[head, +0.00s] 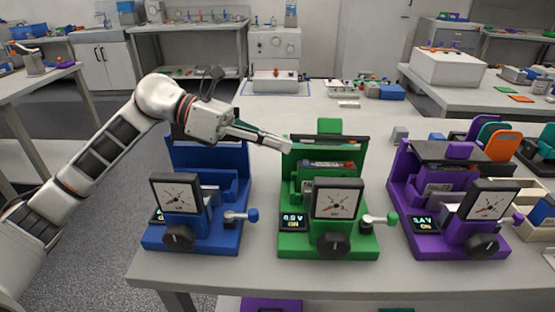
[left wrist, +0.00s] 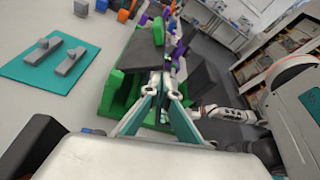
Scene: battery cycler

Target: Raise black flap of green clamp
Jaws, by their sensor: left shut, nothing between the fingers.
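The green clamp (head: 330,240) stands in the middle of the bench, with a dial, a display and a battery (head: 330,164) inside it. Its black flap (head: 340,139) shows as a thin dark edge near the top, with a green tab (head: 329,126) above; I cannot tell its exact angle. In the left wrist view the flap (left wrist: 140,55) is a dark plate just beyond my fingers. My left gripper (head: 287,145) is shut and empty, its tip at the clamp's upper left corner. I cannot tell whether it touches. My right gripper is hard to make out.
A blue clamp (head: 190,240) stands left, under my left arm, and a purple clamp (head: 455,240) stands right. Small gaps separate them. The bench behind the green clamp is mostly clear.

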